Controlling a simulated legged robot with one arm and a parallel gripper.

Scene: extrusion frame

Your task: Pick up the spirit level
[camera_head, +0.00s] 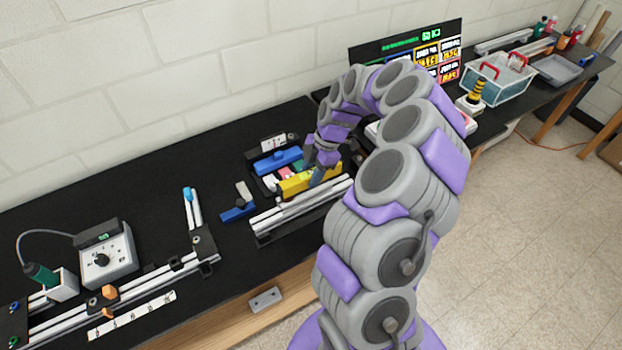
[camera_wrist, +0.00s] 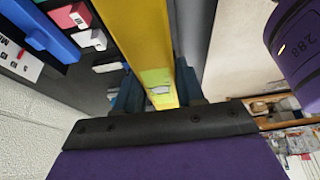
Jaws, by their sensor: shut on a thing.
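The spirit level is a long yellow bar (camera_head: 297,184) with a small vial window, in the middle of the black bench in the head view. It also shows in the wrist view (camera_wrist: 146,45), running up from between the jaws. My gripper (camera_head: 318,174) is shut on the level near its right part in the head view. In the wrist view, the dark blue fingers of my gripper (camera_wrist: 160,92) are on either side of the bar at its vial. Whether the level touches what lies beneath it is not clear.
Silver extrusion rails (camera_head: 300,208) lie just in front of the level. A blue tool (camera_head: 278,161) and small pink and white pieces lie behind it. A blue-handled tool (camera_head: 238,211) lies to the left, with a soldering station (camera_head: 106,254) farther left.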

